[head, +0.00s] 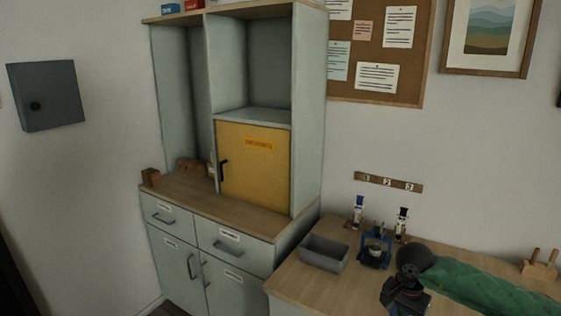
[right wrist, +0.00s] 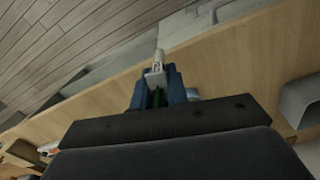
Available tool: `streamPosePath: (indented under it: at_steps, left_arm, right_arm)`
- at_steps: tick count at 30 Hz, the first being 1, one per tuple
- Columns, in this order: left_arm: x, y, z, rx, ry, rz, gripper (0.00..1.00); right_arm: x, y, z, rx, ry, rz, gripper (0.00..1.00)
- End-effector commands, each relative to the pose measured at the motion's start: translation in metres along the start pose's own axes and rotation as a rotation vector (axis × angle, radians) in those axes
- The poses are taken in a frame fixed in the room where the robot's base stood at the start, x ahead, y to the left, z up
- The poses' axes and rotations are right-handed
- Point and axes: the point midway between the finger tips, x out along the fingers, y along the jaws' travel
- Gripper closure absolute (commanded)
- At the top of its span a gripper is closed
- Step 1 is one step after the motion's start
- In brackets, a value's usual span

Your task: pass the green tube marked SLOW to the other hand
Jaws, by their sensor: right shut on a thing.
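My right arm reaches in from the right in the head view, and its gripper (head: 405,298) is low over the table's front part. In the right wrist view the blue fingers of my right gripper (right wrist: 157,88) are closed around a slim thing. My left gripper is in neither view.
A wooden block with pegs (head: 540,266) stands right. A cabinet with a yellow door (head: 252,168) stands left.

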Motion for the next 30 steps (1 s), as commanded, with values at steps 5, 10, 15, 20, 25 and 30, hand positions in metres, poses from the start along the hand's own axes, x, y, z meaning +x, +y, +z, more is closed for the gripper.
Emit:
streamPosePath:
  at_steps: [5,10,15,20,25,30]
  left_arm:
    - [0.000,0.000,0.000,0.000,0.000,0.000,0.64]
    - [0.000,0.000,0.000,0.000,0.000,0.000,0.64]
    - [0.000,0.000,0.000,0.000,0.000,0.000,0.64]
    - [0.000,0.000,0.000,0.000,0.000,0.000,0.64]
    - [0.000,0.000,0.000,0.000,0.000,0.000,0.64]
    - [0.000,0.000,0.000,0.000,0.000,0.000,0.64]
  right_arm:
    - [0.016,-0.032,0.035,-0.326,0.006,-0.002,1.00]
    - [0.026,-0.053,0.062,-0.581,0.015,0.001,1.00]
    - [0.032,-0.065,0.077,-0.730,0.023,0.004,1.00]
    - [0.034,-0.068,0.082,-0.778,0.024,0.005,1.00]
    - [0.033,-0.072,0.084,-0.782,0.024,0.004,1.00]
    - [0.026,-0.093,0.091,-0.792,0.025,0.003,1.00]
